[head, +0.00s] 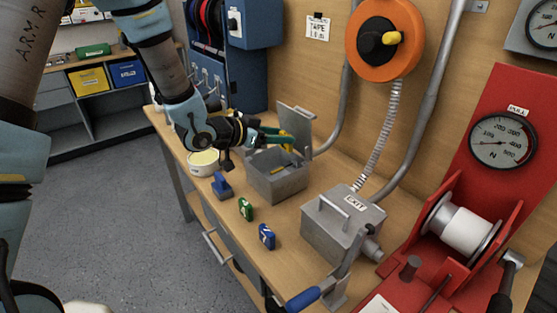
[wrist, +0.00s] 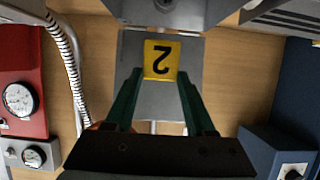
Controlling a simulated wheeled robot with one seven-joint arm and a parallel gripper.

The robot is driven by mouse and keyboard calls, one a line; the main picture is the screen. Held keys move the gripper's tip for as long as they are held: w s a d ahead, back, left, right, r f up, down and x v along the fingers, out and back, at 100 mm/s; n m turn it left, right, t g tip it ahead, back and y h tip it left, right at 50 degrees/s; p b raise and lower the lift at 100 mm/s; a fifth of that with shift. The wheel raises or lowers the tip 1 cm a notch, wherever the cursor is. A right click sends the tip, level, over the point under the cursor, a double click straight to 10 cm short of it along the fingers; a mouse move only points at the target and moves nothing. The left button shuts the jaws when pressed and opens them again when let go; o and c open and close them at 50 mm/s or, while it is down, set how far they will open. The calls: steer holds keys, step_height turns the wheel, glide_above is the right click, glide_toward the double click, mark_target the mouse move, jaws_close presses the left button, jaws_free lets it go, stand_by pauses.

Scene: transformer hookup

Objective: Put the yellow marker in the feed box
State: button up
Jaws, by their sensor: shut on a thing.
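My gripper (head: 283,140) is shut on the yellow marker (head: 288,139), which shows between my green fingers. In the wrist view, the marker (wrist: 160,60) is a yellow plate with a black 2, upside down in the picture, at the fingertips (wrist: 158,76). My gripper is above an open grey box (head: 280,182) with its lid (head: 297,121) raised at the back. Something small and yellow shows inside the box. I read no label on this box, so I cannot tell for sure if it is the feed box.
A closed grey box (head: 341,226) labelled EXIT stands to the right on the bench. Blue (head: 222,186), green (head: 245,208) and another blue marker (head: 266,236) lie in front. A round white tub (head: 203,163) is left of the open box. A red gauge stand (head: 500,180) fills the right.

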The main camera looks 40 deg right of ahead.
step_height(320, 180, down, 8)
steer(key=shift+f+p, duration=0.25)
steer(key=shift+p, duration=0.6)
steer(key=shift+f+b, duration=0.65)
steer(key=shift+b, duration=0.05)
steer(key=o, duration=1.3)
